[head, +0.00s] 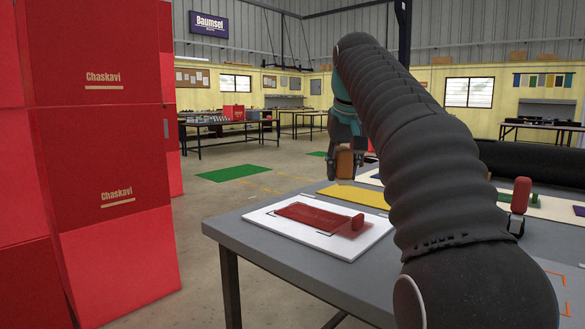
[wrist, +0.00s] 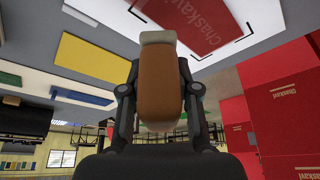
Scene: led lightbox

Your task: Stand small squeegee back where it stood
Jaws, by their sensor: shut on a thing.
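My gripper (head: 346,152) is shut on the small squeegee (wrist: 160,88), which has a brown-orange body and a pale grey end. In the wrist view its two fingers press on the squeegee's sides. In the head view the squeegee (head: 344,165) hangs under the gripper, in the air beyond the white board (head: 262,222). It looks apart from the table. Orange corner marks (head: 556,272) lie on the grey table at the right front, partly hidden by my arm.
A yellow sheet (head: 354,195) lies behind. A red-handled tool (head: 520,195) stands at right. Red Chaskavi boxes (head: 100,170) are stacked at left. My arm hides much of the table (head: 290,262).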

